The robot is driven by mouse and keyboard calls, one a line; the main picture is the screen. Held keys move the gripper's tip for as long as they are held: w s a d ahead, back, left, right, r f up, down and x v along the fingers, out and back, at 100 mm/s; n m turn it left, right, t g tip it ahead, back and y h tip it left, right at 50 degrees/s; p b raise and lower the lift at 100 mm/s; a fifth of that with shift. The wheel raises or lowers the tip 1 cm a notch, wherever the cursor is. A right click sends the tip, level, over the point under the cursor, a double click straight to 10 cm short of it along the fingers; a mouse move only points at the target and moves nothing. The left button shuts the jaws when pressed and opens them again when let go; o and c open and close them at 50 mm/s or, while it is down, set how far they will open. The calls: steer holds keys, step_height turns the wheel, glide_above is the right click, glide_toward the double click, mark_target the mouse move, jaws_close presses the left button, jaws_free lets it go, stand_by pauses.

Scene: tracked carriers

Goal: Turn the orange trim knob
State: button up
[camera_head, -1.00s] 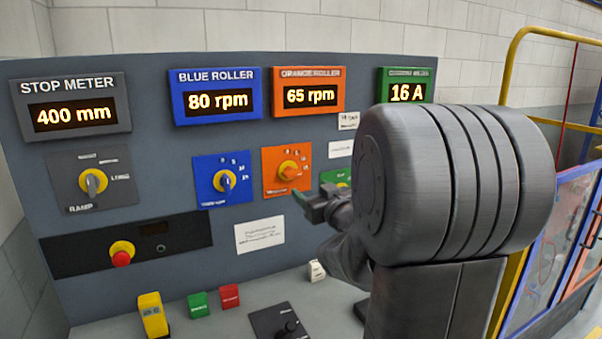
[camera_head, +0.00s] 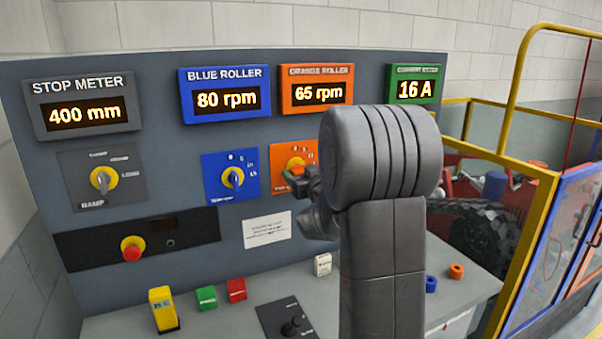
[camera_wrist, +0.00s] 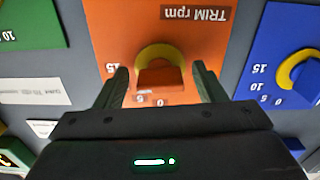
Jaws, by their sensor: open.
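The orange trim knob (camera_wrist: 160,76) shows in the wrist view, orange on a yellow ring, on an orange plate (camera_wrist: 205,45) marked "TRIM rpm". The wrist picture is upside down. My gripper (camera_wrist: 160,88) is open, with one finger on each side of the knob; I cannot tell whether either touches it. In the head view my gripper (camera_head: 303,182) is in front of the lower part of the orange plate (camera_head: 279,157). The knob's yellow ring (camera_head: 296,163) partly shows there. The orange roller display (camera_head: 317,91) reads 65 rpm.
The blue knob (camera_head: 233,178) is close on the left, the ramp knob (camera_head: 103,180) farther left. A red stop button (camera_head: 132,248) sits lower. Yellow (camera_head: 163,308), green (camera_head: 207,298) and red (camera_head: 236,289) blocks stand on the bench. A yellow rail (camera_head: 517,80) rises at right.

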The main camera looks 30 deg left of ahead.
steer(key=c, duration=1)
steer(key=shift+m, duration=0.6)
steer(key=o, duration=1)
steer(key=b+v, duration=0.3)
steer(key=v, duration=1.1)
